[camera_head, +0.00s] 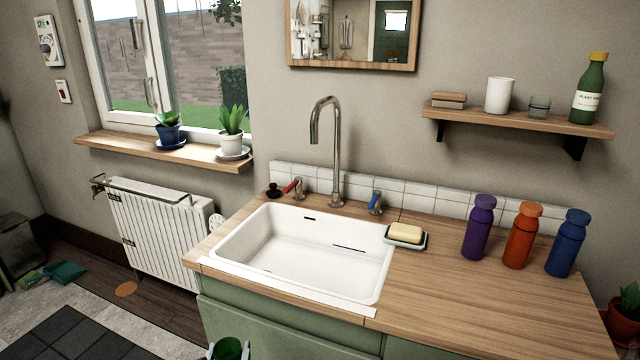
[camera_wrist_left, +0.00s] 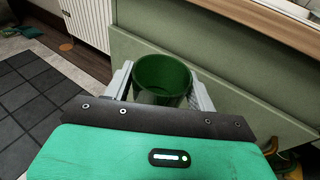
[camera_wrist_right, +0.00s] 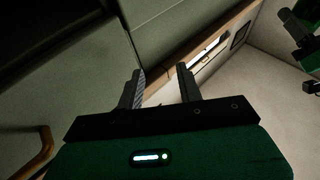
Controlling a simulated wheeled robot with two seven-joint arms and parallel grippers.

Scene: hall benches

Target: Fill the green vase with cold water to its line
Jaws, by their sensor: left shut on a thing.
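The green vase (camera_head: 229,349) shows at the bottom edge of the head view, in front of the cabinet and below the sink's front edge. My left gripper (camera_wrist_left: 161,84) is shut on the vase, a finger on each side; in the left wrist view I look into its open top (camera_wrist_left: 163,72). Its line and any water are not visible. The white sink (camera_head: 290,262) has a curved metal tap (camera_head: 335,150) behind it, with a red-handled valve (camera_head: 294,187) on the left and a blue-handled valve (camera_head: 376,203) on the right. My right gripper (camera_wrist_right: 160,88) is open and empty.
Soap on a dish (camera_head: 406,236) sits right of the sink. Purple (camera_head: 479,228), orange (camera_head: 522,236) and blue (camera_head: 567,244) bottles stand farther right. A black stopper (camera_head: 273,190) lies at the sink's back left. The front worktop (camera_head: 450,300) is clear.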

